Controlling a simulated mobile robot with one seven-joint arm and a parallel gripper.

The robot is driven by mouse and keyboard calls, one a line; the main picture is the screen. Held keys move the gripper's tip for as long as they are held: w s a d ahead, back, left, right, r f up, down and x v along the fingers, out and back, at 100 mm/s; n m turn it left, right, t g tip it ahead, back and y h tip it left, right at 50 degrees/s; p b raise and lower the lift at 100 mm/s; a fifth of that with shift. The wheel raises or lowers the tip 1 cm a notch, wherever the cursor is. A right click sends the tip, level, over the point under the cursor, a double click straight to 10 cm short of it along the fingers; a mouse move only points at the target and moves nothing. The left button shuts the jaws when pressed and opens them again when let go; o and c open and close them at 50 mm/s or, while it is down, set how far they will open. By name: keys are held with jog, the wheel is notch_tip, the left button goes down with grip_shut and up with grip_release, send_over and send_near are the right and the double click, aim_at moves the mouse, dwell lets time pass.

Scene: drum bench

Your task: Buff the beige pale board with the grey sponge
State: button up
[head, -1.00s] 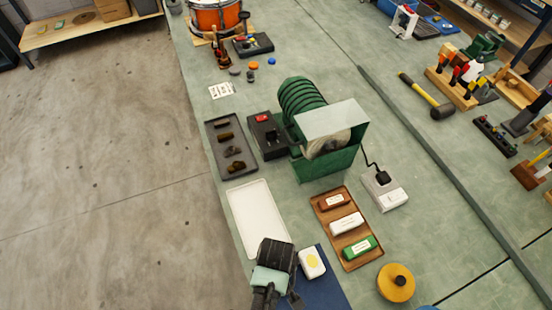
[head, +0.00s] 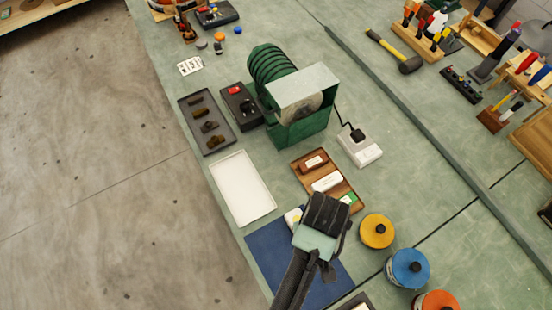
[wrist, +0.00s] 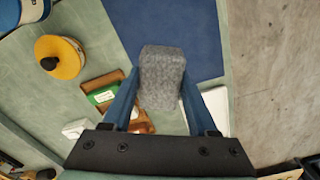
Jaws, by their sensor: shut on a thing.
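My gripper (wrist: 160,78) is shut on the grey sponge (wrist: 162,72), a rough grey block between its blue fingers in the wrist view. In the head view the dark gripper body (head: 325,213) hides the sponge. It hangs over the upper right part of a blue mat (head: 278,262), near the wooden tray. I cannot tell how high the sponge is above the bench. I cannot make out for certain which thing is the beige pale board.
A wooden tray (head: 352,205) with several labelled bars lies just beyond my gripper. A white block (head: 293,218) is partly hidden beside it. Yellow (head: 377,231), blue (head: 409,268) and orange-red lidded tins stand right. A green buffing machine (head: 300,105) stands behind. The bench's left edge is near.

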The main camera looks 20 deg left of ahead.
jog(key=s+d+m, duration=0.3)
jog(key=d+m, duration=0.1)
jog(key=d, duration=0.3)
jog(key=s+d+m+p, duration=0.1)
jog(key=s+d+m, duration=0.2)
jog(key=d, duration=0.4)
jog(key=s+d+f+m+p, duration=0.1)
jog(key=s+d+m, duration=0.1)
jog(key=d+m, duration=0.4)
jog(key=shift+s+d, duration=0.4)
jog(key=shift+d, duration=0.25)
